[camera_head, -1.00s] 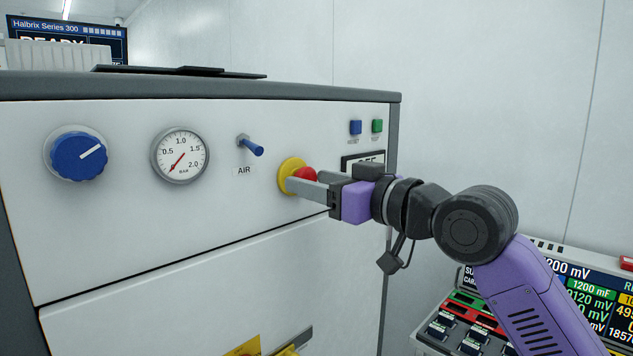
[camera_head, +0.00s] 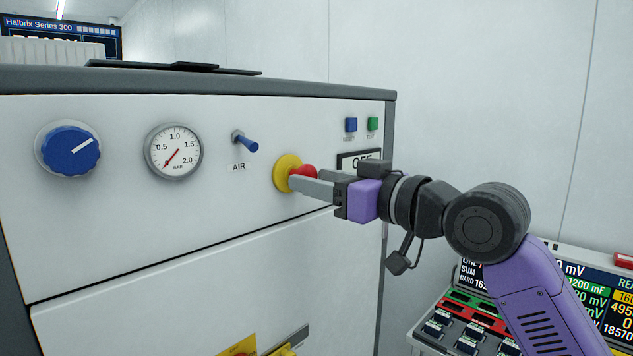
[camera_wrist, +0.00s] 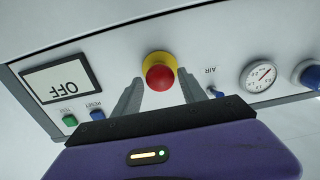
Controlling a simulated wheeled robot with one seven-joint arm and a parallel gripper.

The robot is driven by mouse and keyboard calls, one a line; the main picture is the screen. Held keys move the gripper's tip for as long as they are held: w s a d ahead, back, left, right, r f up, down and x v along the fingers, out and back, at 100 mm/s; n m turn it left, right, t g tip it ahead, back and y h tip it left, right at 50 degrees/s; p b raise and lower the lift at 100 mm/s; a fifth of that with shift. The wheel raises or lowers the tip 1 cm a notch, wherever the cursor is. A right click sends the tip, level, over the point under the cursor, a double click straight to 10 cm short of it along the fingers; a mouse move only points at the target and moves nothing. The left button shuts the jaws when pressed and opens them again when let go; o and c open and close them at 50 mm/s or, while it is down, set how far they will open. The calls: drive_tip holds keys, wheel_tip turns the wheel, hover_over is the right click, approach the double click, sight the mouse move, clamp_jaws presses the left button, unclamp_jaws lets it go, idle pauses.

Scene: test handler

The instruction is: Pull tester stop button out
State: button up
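The stop button (camera_head: 305,171) is a red knob on a yellow round base (camera_head: 283,173) on the machine's front panel. In the wrist view the red knob (camera_wrist: 159,78) sits between the tips of my two grey fingers. My gripper (camera_wrist: 158,84) is open, with a narrow gap showing on each side of the knob. In the head view my gripper (camera_head: 300,183) reaches in from the right. Its near finger crosses in front of the base and the lower part of the knob, and the far finger is mostly hidden.
An AIR toggle (camera_head: 246,142), a pressure gauge (camera_head: 173,152) and a blue dial (camera_head: 70,152) are left of the button. A display reading OFF (camera_wrist: 62,87), a blue RESET button (camera_wrist: 97,115) and a green button (camera_wrist: 70,120) are on its other side.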

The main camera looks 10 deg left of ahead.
drive_tip(key=shift+o, duration=0.6)
drive_tip(key=b+v, duration=0.2)
drive_tip(key=v, duration=0.5)
drive_tip(key=shift+s+d, duration=0.25)
drive_tip(key=shift+d, duration=0.1)
